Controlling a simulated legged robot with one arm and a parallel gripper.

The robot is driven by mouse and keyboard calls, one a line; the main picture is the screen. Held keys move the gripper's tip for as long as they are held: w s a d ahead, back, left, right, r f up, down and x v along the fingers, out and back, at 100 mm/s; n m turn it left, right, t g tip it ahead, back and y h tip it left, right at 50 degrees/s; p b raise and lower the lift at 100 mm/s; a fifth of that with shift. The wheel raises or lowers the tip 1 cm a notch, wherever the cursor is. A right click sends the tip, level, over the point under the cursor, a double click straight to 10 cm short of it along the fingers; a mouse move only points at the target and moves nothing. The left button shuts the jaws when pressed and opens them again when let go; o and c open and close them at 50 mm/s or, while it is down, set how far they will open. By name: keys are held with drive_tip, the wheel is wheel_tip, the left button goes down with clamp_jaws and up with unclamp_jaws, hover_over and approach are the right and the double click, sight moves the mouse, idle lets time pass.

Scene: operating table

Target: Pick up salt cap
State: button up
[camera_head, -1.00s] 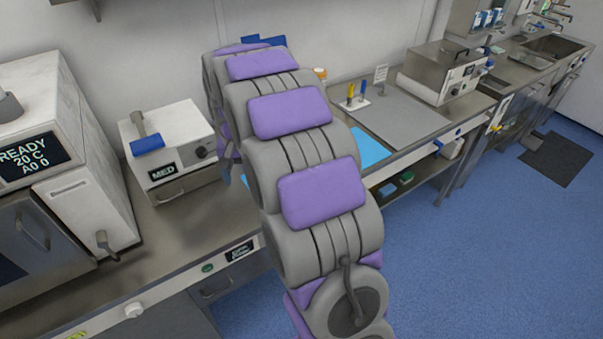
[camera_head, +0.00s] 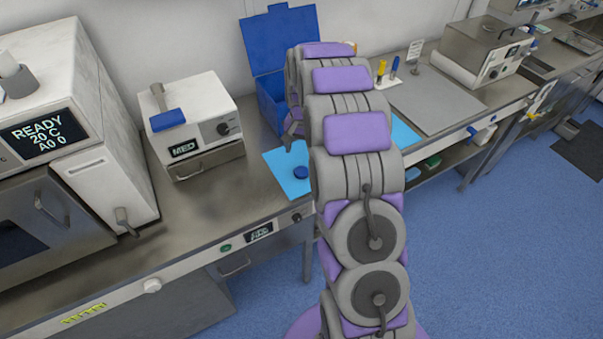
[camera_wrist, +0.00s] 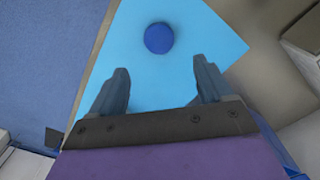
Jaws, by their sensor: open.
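A small round blue cap, which I take to be the salt cap (camera_head: 301,172), lies on a light blue mat (camera_head: 281,160) on the steel counter. In the wrist view the blue cap (camera_wrist: 159,38) lies beyond my fingertips, roughly centred between them and apart from both. My gripper (camera_wrist: 160,82) is open and empty above the mat. In the head view my arm hides much of the mat, and only part of my gripper (camera_head: 294,132) shows beside the arm, above and left of the cap.
A blue box with its lid raised (camera_head: 281,45) stands behind the mat. A white heater unit marked MED (camera_head: 194,125) stands to the left, beside a larger READY machine (camera_head: 75,120). A grey board (camera_head: 435,103) lies to the right. The counter left of the mat is clear.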

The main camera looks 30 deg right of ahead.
sight(301, 171)
drive_tip(key=f, duration=0.3)
drive_tip(key=shift+d, duration=0.35)
drive_tip(key=shift+s+a+f+b, duration=0.1)
drive_tip(key=shift+a+f+b, duration=0.25)
drive_tip(key=shift+a, duration=0.2)
drive_tip(key=f, duration=0.1)
drive_tip(key=a+f+b, duration=0.1)
drive_tip(key=f, duration=0.1)
drive_tip(key=shift+s+a+f, duration=0.1)
drive_tip(key=shift+s, duration=0.1)
drive_tip(key=shift+d+f, duration=0.5)
drive_tip(key=shift+f, duration=0.35)
drive_tip(key=shift+d, duration=0.4)
drive_tip(key=shift+a+r, duration=0.1)
drive_tip(key=shift+a, duration=0.55)
drive_tip(key=c, duration=0.7)
drive_tip(key=shift+d, duration=0.1)
drive_tip(key=c, duration=0.3)
drive_tip(key=shift+d, duration=0.25)
drive_tip(key=shift+c, duration=0.5)
drive_tip(key=shift+r, duration=0.1)
